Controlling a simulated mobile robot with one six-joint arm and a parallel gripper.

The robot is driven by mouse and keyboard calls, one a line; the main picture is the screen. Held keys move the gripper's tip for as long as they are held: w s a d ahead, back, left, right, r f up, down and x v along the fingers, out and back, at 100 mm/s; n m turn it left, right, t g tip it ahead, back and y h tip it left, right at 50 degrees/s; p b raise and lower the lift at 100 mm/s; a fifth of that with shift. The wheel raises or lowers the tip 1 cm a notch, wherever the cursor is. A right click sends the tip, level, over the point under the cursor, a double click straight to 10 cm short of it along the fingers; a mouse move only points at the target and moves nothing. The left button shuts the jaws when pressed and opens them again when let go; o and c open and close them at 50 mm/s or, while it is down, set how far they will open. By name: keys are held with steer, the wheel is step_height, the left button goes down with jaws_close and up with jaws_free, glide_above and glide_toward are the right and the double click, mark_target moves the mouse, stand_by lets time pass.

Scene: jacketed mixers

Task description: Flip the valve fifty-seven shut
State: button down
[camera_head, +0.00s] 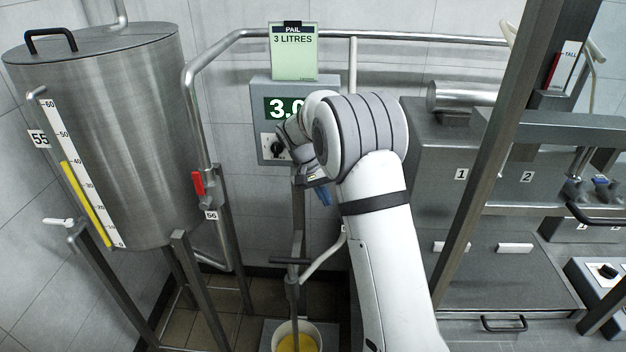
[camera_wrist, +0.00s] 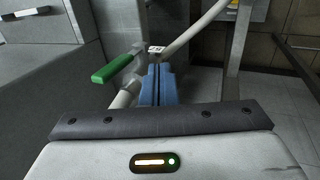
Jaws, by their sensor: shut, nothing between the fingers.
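A valve with a green lever handle (camera_wrist: 112,69) sits on a pale pipe (camera_wrist: 190,37) in the wrist view. The handle sticks out to the left of the pipe, angled down. A small white tag (camera_wrist: 157,49) stands by it, its number too small to read surely. In the head view my arm hides this valve. My gripper's blue fingers (camera_wrist: 158,86) are shut and empty, just right of the handle in the picture. I cannot tell whether they touch the valve. The gripper (camera_head: 323,196) also shows in the head view, pointing down.
A steel tank (camera_head: 125,130) tagged 55 stands left. A red-handled valve (camera_head: 198,183) tagged 56 is beside it. A pail (camera_head: 312,328) with yellow liquid stands below. A display box (camera_head: 262,95) is behind my arm; a grey cabinet (camera_head: 425,190) and frame post (camera_head: 490,150) stand right.

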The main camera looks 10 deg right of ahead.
steer(key=shift+s+d+r+p, duration=0.15)
steer(key=shift+d, duration=0.7)
steer(key=shift+s+d+r+p, duration=0.1)
steer(key=shift+s+d+p, duration=0.05)
steer(key=shift+d, duration=0.7)
steer(key=shift+s+d+r+y, duration=0.1)
steer(key=shift+d+y, duration=0.2)
steer(key=shift+y, duration=0.1)
